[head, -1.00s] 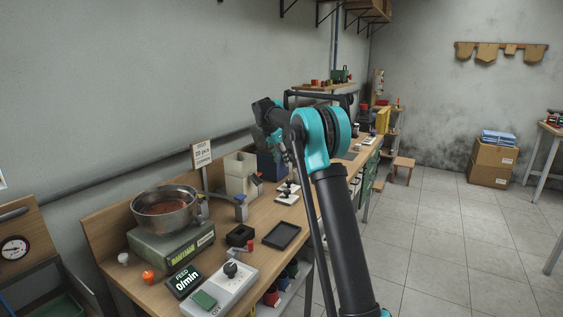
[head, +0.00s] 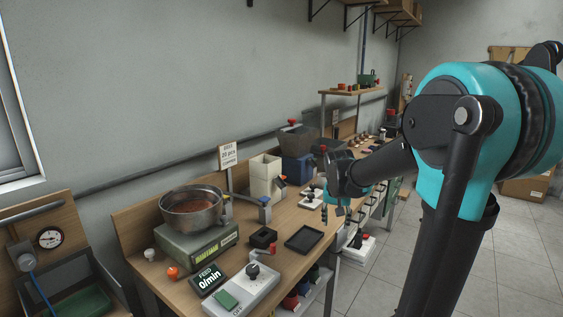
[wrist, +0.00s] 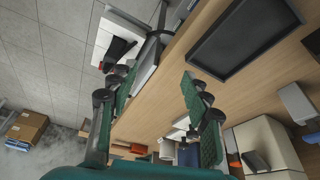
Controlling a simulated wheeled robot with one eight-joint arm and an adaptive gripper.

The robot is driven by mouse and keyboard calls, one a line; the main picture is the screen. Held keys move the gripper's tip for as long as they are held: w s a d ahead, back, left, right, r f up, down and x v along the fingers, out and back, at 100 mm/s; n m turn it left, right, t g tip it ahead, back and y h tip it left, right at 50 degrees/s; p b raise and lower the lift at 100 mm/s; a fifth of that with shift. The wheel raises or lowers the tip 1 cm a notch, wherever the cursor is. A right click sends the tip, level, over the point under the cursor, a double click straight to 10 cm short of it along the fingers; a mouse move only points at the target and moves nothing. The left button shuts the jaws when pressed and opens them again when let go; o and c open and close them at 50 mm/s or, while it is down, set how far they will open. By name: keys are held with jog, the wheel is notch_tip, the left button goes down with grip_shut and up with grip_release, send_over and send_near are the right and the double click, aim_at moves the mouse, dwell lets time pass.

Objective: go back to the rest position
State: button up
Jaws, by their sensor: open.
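My gripper (head: 335,212) hangs at the end of my teal and black arm, near the front edge of the wooden workbench (head: 210,310), to the right of a black tray. In the wrist view, my gripper (wrist: 155,100) has its two green-padded fingers spread wide. Nothing is held between them. The bench top and its edge show behind the fingers.
The black tray (head: 304,239) lies on the bench near my gripper. A metal bowl (head: 192,208) sits on a green scale (head: 196,246). A control box (head: 240,291) is at the front. Cream bins (head: 264,178) stand further back.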

jog(key=s+f+n, duration=0.1)
jog(key=s+f, duration=0.2)
jog(key=s, duration=0.4)
jog(key=s+f+n, duration=0.1)
jog(key=s+f, duration=0.3)
jog(key=s, duration=0.3)
jog(key=s+f+n+y, duration=0.1)
jog(key=s+f, duration=0.3)
jog(key=s, duration=0.4)
jog(key=shift+d+f+n+t, duration=0.25)
jog(key=shift+d+n+t, duration=0.05)
jog(key=shift+d, duration=0.05)
